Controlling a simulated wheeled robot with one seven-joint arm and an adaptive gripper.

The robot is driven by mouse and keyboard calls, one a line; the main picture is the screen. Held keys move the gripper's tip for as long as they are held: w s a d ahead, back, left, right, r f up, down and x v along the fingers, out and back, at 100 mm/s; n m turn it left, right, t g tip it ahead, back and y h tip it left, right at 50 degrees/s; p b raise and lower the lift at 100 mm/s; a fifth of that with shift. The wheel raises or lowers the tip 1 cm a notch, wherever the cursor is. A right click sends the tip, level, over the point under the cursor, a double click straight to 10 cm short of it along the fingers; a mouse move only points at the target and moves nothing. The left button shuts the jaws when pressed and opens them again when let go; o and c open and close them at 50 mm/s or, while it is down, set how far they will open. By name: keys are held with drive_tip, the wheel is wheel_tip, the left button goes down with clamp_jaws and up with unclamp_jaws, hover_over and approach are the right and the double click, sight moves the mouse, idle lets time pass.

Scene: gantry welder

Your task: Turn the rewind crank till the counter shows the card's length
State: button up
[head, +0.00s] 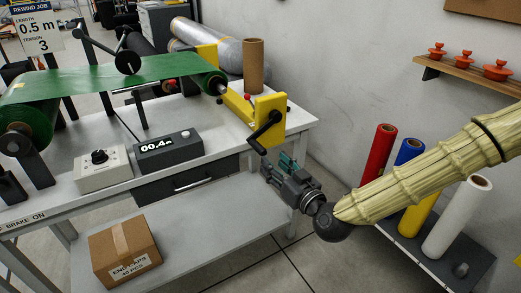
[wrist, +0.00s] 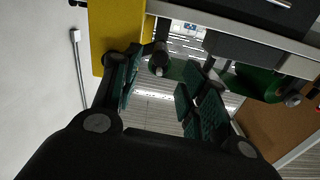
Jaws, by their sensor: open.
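The job card (head: 38,30) at the upper left reads length 0.5 m and tension 3. The counter (head: 168,148) on the bench shows 00.4 m. My gripper (head: 278,168) is open just below and right of the crank handle. In the wrist view, the open green-padded fingers of my gripper (wrist: 158,92) frame a dark knob-like end, likely the crank handle (wrist: 159,62), beyond the tips. I cannot tell whether they touch it.
Green film (head: 110,80) runs across rollers on the white bench (head: 225,150). A tension dial box (head: 102,166) stands beside the counter. A cardboard box (head: 124,250) lies on the lower shelf. Coloured rolls (head: 376,150) stand at the right, beneath part of my arm.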

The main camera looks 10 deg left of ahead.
sight(264, 153)
drive_tip(key=x, duration=0.8)
drive_tip(key=shift+w+a, duration=0.2)
drive_tip(key=shift+w, duration=0.05)
drive_tip(key=shift+c, duration=0.3)
clamp_jaws()
